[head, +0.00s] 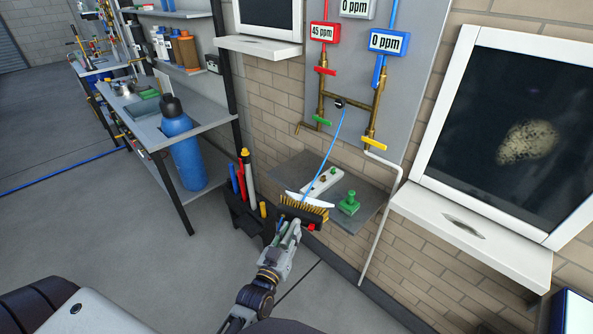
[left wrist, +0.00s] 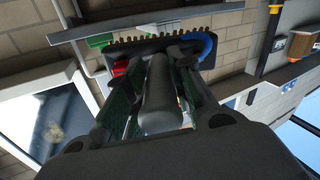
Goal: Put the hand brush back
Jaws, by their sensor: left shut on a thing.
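The hand brush (head: 304,209) has a dark body and tan bristles that face up in the head view. My left gripper (head: 288,236) is shut on its handle and holds it in front of the small grey wall shelf (head: 365,188). In the left wrist view, the dark grey brush handle (left wrist: 160,95) lies between the two fingers of my left gripper (left wrist: 162,100). The brush head (left wrist: 150,48) spans crosswise beyond the fingertips. My right gripper is not in view.
A dark rack (head: 246,222) with several coloured tubes stands just left of the brush. The shelf bears a green fitting (head: 349,203) and a white block (head: 323,182). A white pipe (head: 383,225) runs down to its right.

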